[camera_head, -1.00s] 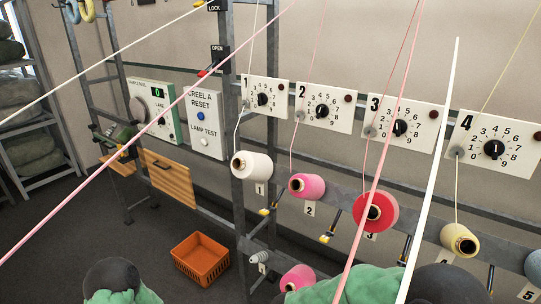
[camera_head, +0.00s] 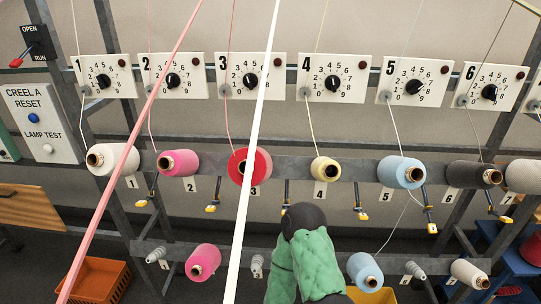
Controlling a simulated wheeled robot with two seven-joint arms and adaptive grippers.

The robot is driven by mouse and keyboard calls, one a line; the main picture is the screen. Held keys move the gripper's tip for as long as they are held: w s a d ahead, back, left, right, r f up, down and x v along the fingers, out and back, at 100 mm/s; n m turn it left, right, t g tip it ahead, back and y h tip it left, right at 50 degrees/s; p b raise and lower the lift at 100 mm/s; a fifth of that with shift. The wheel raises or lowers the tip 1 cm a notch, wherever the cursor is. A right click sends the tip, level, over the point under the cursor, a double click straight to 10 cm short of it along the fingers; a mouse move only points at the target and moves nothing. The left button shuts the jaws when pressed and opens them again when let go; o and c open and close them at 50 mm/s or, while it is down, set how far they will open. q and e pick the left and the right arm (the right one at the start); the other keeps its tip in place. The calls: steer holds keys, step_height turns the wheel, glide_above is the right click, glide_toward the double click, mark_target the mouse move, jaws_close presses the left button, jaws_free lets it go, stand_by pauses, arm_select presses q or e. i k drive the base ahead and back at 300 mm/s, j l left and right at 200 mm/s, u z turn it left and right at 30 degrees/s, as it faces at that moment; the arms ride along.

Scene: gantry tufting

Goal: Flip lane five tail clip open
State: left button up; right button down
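The lane five tail clip (camera_head: 430,212) appears to be the small dark and yellow-tipped clip hanging from the rail just right of the number 5 label (camera_head: 386,194). It is too small to tell whether it is open or shut. Above it sits the light blue yarn cone (camera_head: 401,172) of lane five, with the lane five dial panel (camera_head: 414,82) higher up. A thin thread runs from this cone down to a lower light blue cone (camera_head: 364,271).
Similar clips hang beside the other lanes, including lane four (camera_head: 360,205) and lane six (camera_head: 497,210). A grey rail (camera_head: 222,165) carries the cones. Pink and white strands cross the left and centre foreground. An orange crate (camera_head: 100,280) is on the floor at left.

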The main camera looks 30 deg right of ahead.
mark_target(431, 228)
steer(key=z, duration=2.4)
